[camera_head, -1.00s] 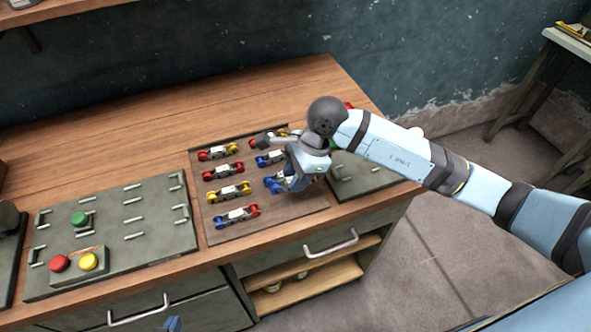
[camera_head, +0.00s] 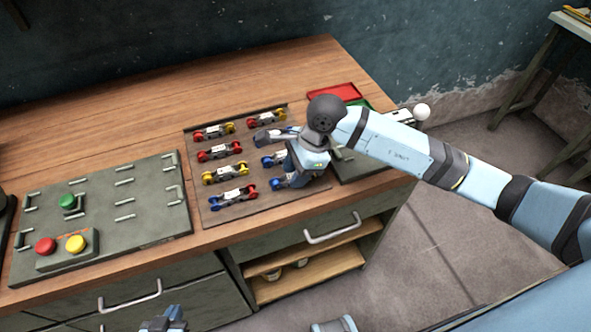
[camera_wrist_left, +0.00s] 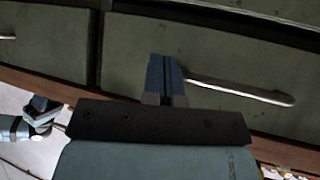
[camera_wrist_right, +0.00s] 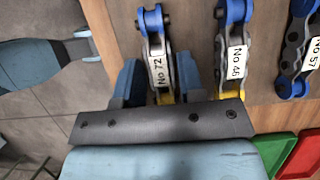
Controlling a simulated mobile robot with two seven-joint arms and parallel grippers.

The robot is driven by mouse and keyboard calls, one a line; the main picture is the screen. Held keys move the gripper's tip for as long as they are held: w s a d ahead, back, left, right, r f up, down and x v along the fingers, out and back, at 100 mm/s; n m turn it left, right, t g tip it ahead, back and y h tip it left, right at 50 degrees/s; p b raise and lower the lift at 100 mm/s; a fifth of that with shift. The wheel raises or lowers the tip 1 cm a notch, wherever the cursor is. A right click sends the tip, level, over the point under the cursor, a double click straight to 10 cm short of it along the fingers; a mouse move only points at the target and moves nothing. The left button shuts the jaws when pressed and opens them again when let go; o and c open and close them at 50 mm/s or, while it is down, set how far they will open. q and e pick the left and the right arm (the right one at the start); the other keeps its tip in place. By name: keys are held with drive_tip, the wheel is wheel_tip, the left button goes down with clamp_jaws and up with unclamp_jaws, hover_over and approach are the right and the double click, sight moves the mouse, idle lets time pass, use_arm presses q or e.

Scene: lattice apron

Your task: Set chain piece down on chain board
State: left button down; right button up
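A chain piece labelled No 72 (camera_wrist_right: 157,65), with a blue end and a yellow end, lies between the fingers of my right gripper (camera_wrist_right: 160,82). The fingers stand apart on either side of it, with small gaps showing. In the head view my right gripper (camera_head: 290,178) is low over the right side of the brown chain board (camera_head: 238,213), partly covering its pieces. The board carries several chain pieces in rows, and No 72 rests among them. My left gripper (camera_wrist_left: 166,80) is shut and empty in front of the drawers; it also shows in the head view (camera_head: 172,315).
A grey-green panel (camera_head: 150,222) with metal bars and red, yellow and green buttons lies left of the board. Red (camera_head: 333,92) and green trays are behind my right arm. Pieces No 46 (camera_wrist_right: 233,55) and No 57 (camera_wrist_right: 297,50) are close beside the right gripper.

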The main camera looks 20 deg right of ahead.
drive_tip(key=o, duration=0.4)
drive_tip(key=shift+c, duration=0.2)
drive_tip(key=shift+r, duration=0.1)
drive_tip(key=v, duration=1.3)
drive_tip(key=shift+d+r+b, duration=0.2)
drive_tip(key=shift+r+b, duration=0.05)
drive_tip(key=shift+b, duration=0.2)
drive_tip(key=shift+s, duration=0.1)
